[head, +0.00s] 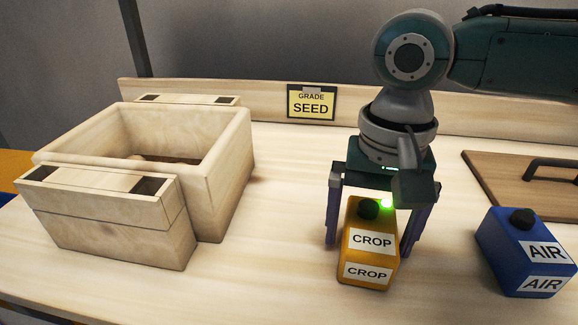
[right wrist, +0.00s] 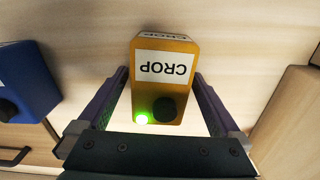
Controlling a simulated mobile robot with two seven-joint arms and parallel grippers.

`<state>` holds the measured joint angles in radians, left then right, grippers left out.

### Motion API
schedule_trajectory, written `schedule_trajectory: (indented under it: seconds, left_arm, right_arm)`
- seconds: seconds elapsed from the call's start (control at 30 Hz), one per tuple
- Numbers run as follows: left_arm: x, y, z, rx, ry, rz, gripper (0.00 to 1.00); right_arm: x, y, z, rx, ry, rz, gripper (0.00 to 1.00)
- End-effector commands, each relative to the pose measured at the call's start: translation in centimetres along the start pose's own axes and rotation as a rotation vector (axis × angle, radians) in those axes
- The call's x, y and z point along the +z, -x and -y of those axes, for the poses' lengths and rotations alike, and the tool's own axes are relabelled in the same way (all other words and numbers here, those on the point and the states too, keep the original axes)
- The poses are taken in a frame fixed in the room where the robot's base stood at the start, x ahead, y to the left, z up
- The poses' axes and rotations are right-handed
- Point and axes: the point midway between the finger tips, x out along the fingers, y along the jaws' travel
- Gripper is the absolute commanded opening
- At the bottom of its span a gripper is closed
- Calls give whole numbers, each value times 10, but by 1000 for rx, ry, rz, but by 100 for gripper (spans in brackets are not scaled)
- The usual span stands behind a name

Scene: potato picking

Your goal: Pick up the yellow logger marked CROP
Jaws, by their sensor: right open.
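The yellow logger marked CROP (head: 368,262) stands on the table, with a dark knob and a lit green lamp on top. It also shows in the right wrist view (right wrist: 172,90), between the fingers. My right gripper (head: 375,235) points down over the logger, open, with one finger on each side of it. In the right wrist view there is a gap between each finger and the logger's sides. My left gripper is not in view.
A blue box marked AIR (head: 515,262) stands to the right of the logger. A wooden crate (head: 228,165) is at the left. A board with a dark handle (head: 490,180) lies at the right. A SEED sign (head: 311,103) is on the back ledge.

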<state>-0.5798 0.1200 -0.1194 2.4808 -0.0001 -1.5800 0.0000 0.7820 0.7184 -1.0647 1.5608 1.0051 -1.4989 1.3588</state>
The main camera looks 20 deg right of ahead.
Motion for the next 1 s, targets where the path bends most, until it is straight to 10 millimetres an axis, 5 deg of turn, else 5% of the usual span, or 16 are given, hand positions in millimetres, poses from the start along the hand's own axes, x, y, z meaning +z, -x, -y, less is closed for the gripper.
schedule_trajectory:
  seconds: [0.2,0.9,1.0]
  left_arm:
    - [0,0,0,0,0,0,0]
    - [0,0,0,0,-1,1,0]
    - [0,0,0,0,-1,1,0]
  right_arm:
    - [0,0,0,0,1,0,99]
    - [0,0,0,0,1,0,20]
    - [0,0,0,-1,1,0,17]
